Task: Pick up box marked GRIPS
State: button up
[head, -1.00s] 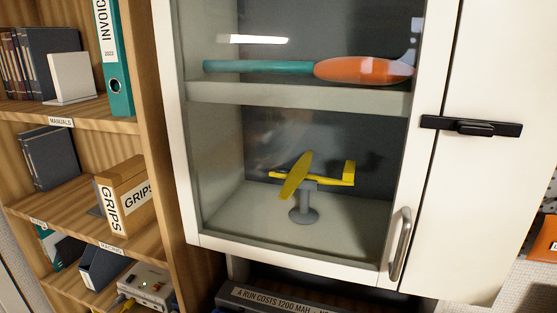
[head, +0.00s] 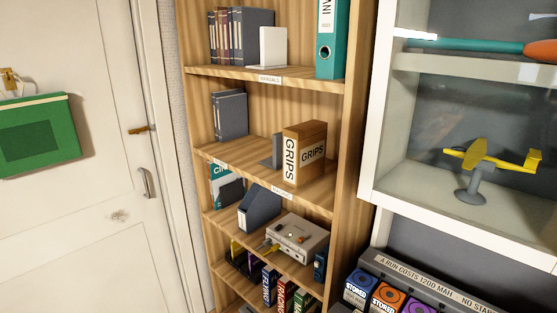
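The box marked GRIPS (head: 304,153) is a brown box with white GRIPS labels on two faces. It stands upright on a middle shelf (head: 262,160) of the wooden bookcase, near the shelf's right end. A grey bookend (head: 278,150) stands just left of it. Its top and two sides show, and nothing covers it. My gripper is not in view.
The glass-front white cabinet (head: 382,110) stands right of the bookcase. Dark binders (head: 229,115) share the box's shelf at the left. A beige device (head: 298,238) sits on the shelf below. A white door (head: 90,210) with a green case (head: 38,133) is at the left.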

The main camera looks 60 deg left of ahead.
aim_at(305, 144)
jog(key=k, duration=0.4)
jog(key=u, duration=1.65)
